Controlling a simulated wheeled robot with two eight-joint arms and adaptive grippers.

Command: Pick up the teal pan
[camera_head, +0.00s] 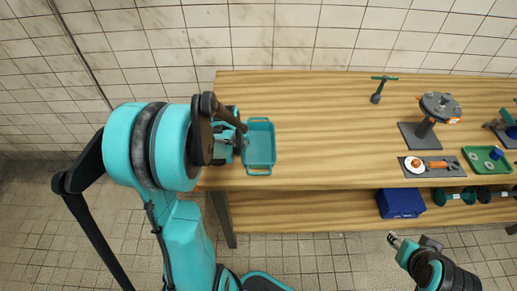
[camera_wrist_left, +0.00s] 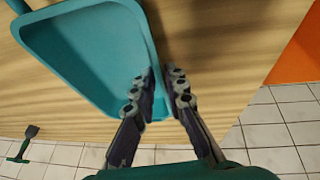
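The teal pan (camera_head: 261,147) is a shallow rectangular tray with a handle at each short end. It rests on the wooden table near its left end. In the left wrist view the pan (camera_wrist_left: 85,55) fills the upper left. My left gripper (camera_head: 240,143) is at the pan's left side. In the wrist view my left gripper (camera_wrist_left: 158,85) is open, one finger over the pan's inside and the other outside its rim. I cannot tell whether either finger touches it. My right gripper (camera_head: 394,240) is low at the right, in front of the table; its fingers are too small to read.
The wooden table (camera_head: 320,120) is clear right of the pan. Farther right are a green-handled tool (camera_head: 380,88), a grey round stand (camera_head: 428,120), a dark mat (camera_head: 455,171) with parts and a green tray (camera_head: 475,153). A blue box (camera_head: 401,203) sits on the lower shelf.

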